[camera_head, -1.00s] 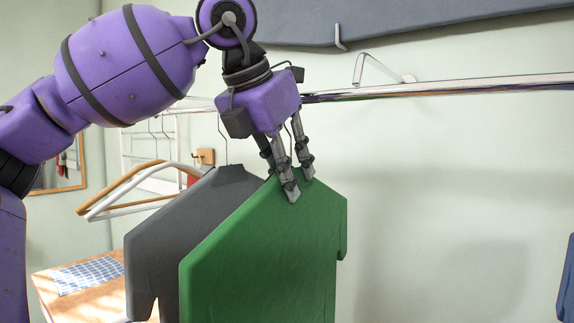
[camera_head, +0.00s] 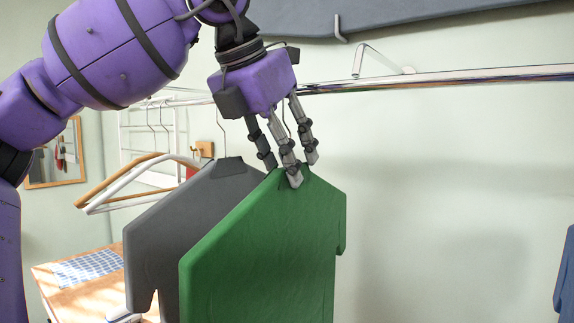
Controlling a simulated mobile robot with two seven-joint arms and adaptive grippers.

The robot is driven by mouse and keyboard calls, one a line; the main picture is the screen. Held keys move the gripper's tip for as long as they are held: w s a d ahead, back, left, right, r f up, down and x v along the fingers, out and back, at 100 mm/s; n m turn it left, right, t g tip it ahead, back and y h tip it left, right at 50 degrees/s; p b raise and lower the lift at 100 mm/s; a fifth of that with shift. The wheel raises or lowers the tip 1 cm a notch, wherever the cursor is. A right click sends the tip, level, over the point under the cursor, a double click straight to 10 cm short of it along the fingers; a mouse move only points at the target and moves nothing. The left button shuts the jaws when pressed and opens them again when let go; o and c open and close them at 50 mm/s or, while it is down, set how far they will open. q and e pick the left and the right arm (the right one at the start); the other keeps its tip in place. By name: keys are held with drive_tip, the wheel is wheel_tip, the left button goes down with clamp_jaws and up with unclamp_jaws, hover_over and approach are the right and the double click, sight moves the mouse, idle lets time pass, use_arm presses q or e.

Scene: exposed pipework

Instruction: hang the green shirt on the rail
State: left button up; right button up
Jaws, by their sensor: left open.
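The green shirt (camera_head: 268,250) hangs upright on a hanger in the middle of the view, in front of a grey shirt (camera_head: 185,215). A thin wire of its hook shows between my fingers, but its top is hidden behind my left gripper (camera_head: 290,168). The gripper is open, pointing down, with its fingers spread around the hook and the shirt's collar. Whether a finger touches the collar I cannot tell. The chrome rail (camera_head: 450,77) runs from behind the gripper to the right edge. My right gripper is not in view.
The grey shirt hangs close behind and left of the green one. Empty hangers (camera_head: 135,182) hang further left. A dark board (camera_head: 400,18) is above the rail. A blue garment (camera_head: 565,275) shows at the right edge. The rail's right stretch is bare.

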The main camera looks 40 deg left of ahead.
use_arm(q)
drive_tip(key=v, duration=1)
drive_tip(key=shift+d+r, duration=0.15)
